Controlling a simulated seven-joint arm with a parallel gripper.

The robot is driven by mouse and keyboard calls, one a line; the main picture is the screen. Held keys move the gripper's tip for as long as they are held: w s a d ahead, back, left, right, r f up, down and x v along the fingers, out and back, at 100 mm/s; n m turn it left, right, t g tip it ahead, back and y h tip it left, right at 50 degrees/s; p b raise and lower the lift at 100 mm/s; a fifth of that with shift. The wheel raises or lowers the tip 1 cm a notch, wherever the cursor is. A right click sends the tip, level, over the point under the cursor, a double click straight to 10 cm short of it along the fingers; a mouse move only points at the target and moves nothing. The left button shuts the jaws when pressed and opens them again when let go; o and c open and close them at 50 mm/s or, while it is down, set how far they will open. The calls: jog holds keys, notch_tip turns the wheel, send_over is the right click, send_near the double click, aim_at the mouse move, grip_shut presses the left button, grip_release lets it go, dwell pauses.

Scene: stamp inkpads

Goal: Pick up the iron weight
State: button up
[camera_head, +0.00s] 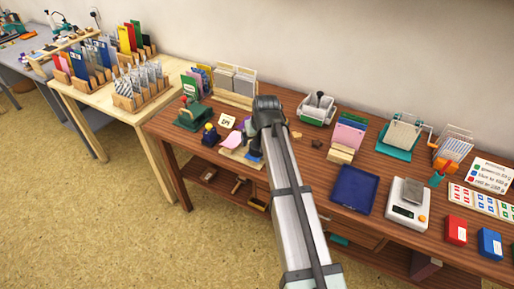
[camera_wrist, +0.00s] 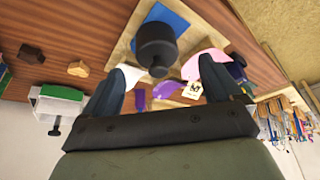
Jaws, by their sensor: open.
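The iron weight (camera_wrist: 157,44) is a dark, round, knobbed piece in the wrist view. It appears to sit on a blue sheet (camera_wrist: 172,16) on a pale wooden board (camera_wrist: 128,36). My gripper (camera_wrist: 162,70) is open, with one dark finger on each side of the picture. The weight shows beyond and between the fingertips, and nothing is held. In the head view my arm covers the weight, and the pale board (camera_head: 236,158) shows beside it.
Pink paper (camera_wrist: 206,62) and purple pieces (camera_wrist: 168,89) lie near the weight. A small card (camera_head: 227,121), a green stamp press (camera_head: 192,115) and a blue tray (camera_head: 354,188) are on the brown table. Small brown blocks (camera_wrist: 78,69) lie to one side.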

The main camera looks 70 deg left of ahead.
aim_at(257, 140)
jog(key=shift+a+x, duration=0.15)
jog(key=shift+x, duration=1.15)
jog(key=shift+a+x, duration=0.15)
jog(key=shift+x, duration=1.15)
jog(key=shift+w+r, duration=0.2)
grip_shut()
